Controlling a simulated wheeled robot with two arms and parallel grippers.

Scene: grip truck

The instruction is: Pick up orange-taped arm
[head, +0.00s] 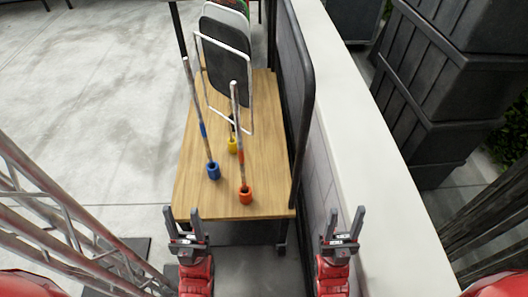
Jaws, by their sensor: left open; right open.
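The orange-taped arm (240,150) is a thin pale rod with an orange band and an orange base (246,194). It stands nearly upright near the front right of a wooden table (212,203). My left gripper (181,217) is open and empty, just in front of the table's front left corner. My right gripper (346,220) is open and empty, to the right of the table and in front of the white wall. Both are apart from the orange-taped arm.
A blue-taped rod (205,140) leans slightly on the table, and a yellow base (233,145) stands behind. A white frame (222,40) and dark panel (226,70) stand further back. A dark upright panel (296,90) edges the table's right. Metal truss (60,215) is at left; black crates (440,90) at right.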

